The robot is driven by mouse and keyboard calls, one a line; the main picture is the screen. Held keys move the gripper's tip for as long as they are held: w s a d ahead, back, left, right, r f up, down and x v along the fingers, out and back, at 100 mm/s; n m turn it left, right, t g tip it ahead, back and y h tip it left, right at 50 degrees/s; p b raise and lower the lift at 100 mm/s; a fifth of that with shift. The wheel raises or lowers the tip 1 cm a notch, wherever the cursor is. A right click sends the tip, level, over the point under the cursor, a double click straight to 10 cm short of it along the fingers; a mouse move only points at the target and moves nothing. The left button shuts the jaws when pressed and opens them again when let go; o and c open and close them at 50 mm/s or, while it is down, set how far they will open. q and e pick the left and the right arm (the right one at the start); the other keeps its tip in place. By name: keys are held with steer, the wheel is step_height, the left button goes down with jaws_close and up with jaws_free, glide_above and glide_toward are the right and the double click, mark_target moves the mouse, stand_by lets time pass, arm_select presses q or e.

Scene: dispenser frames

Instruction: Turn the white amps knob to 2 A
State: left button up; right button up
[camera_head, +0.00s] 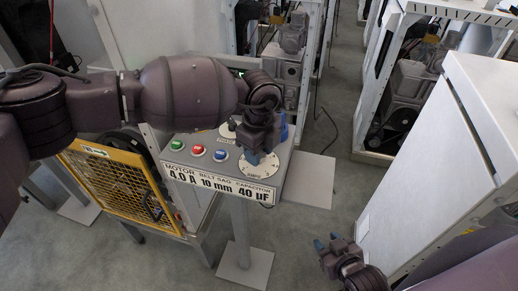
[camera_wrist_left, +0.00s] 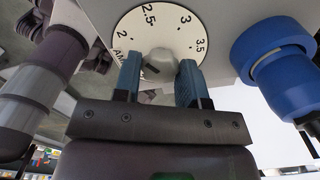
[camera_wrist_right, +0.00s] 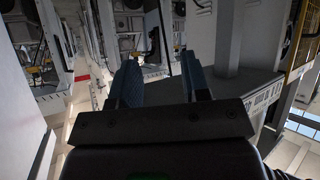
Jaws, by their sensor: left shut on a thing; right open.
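The amps dial (camera_wrist_left: 180,25) is a white round plate with black numbers; 2, 2.5, 3 and 3.5 show in the left wrist view. The white amps knob (camera_wrist_left: 161,58) stands at its middle, with a dark mark on its near face; I cannot tell which number it points to. My left gripper (camera_wrist_left: 158,68) is shut on the knob, one blue finger on each side. In the head view the dial (camera_head: 258,172) shows under my left gripper (camera_head: 258,157), which hides the knob. My right gripper (camera_head: 330,245) is open and empty, low and apart from the panel; it also shows in the right wrist view (camera_wrist_right: 160,68).
A label (camera_head: 222,184) on the panel's front reads motor 4.0 A, belt sag 10 mm, capacitor 40 µF. Green (camera_head: 177,145), red (camera_head: 198,150) and blue (camera_head: 220,155) buttons sit left of the dial. A large blue fitting (camera_wrist_left: 270,65) is close beside the dial. A white cabinet (camera_head: 430,150) stands right.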

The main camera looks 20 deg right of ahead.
arm_select(q)
steer(key=shift+w+r+n, duration=0.1)
steer(key=shift+n, duration=1.2)
arm_select(e)
steer(key=shift+w+r, duration=0.55)
steer(key=shift+r, duration=0.05)
steer(key=shift+s, duration=0.15)
arm_select(q)
steer(key=o, duration=0.7)
steer(key=shift+o, duration=1)
arm_select(e)
steer(key=shift+s+f, duration=0.35)
steer(key=shift+f, duration=0.05)
steer(key=shift+w, duration=0.1)
